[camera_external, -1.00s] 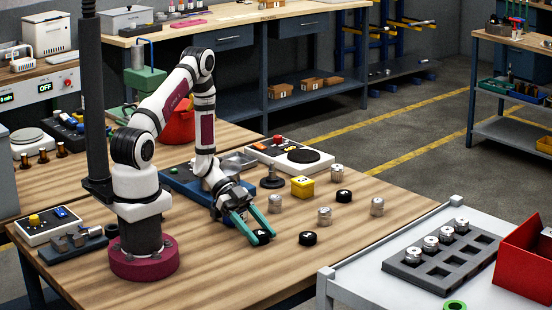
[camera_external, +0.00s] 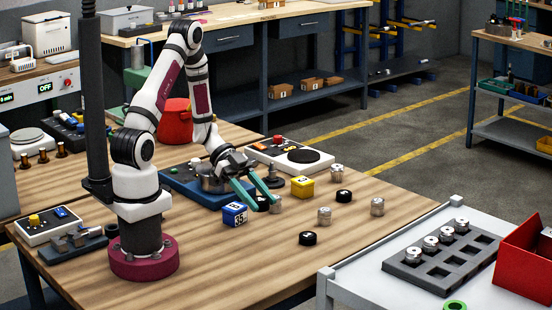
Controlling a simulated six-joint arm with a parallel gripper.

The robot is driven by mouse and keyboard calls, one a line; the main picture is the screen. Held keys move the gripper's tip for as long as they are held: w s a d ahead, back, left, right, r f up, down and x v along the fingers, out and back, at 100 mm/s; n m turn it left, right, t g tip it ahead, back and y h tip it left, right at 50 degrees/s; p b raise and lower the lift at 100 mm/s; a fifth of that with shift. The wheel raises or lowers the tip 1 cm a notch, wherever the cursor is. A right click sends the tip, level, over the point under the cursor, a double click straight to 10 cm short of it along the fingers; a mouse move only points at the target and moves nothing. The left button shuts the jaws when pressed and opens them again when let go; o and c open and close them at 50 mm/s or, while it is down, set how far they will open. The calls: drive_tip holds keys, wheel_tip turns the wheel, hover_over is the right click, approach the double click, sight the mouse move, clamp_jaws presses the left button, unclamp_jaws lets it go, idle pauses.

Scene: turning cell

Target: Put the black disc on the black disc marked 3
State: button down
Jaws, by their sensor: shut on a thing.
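My gripper (camera_external: 263,202) is above the table with its teal fingers angled down to the right. It is shut on a black disc (camera_external: 262,203), which shows dark between the fingertips. A black disc with a pale mark (camera_external: 308,239) lies on the table to the lower right of my gripper. Another black disc with a pale mark (camera_external: 344,196) lies farther right, near the yellow block. The marks are too small to read for certain, so I cannot tell which one is the 3.
A blue numbered cube (camera_external: 235,213) stands left of the fingers. The wooden table front (camera_external: 230,265) is clear. A grey cart with a slotted tray (camera_external: 425,275) stands at right.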

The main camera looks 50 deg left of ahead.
drive_tip(key=w+d+r+n+t+y, duration=0.2)
drive_tip(key=w+n+t, duration=0.2)
drive_tip(key=w, duration=0.5)
drive_tip(key=w+d+r+n+t+y, duration=0.25)
drive_tip(key=w+n, duration=0.25)
drive_tip(key=w, duration=0.3)
drive_tip(key=w+d+r+n+t+y, duration=0.1)
drive_tip(key=w+r+n+t+y, duration=0.25)
drive_tip(key=w, duration=0.55)
drive_tip(key=n+t+y, duration=0.2)
drive_tip(key=n+y, duration=0.3)
drive_tip(key=n, duration=0.1)
hover_over(343, 194)
wheel_tip(343, 194, down, 10)
drive_tip(key=shift+s+d, duration=0.15)
drive_tip(key=shift+w+a+f, duration=0.1)
drive_tip(key=shift+a+f, duration=0.05)
drive_tip(key=shift+f, duration=0.95)
drive_tip(key=shift+w+a+f, duration=0.1)
drive_tip(key=shift+a+f, duration=0.05)
drive_tip(key=shift+f, duration=0.95)
drive_tip(key=shift+c, duration=1.3)
unclamp_jaws()
drive_tip(key=shift+f, duration=0.15)
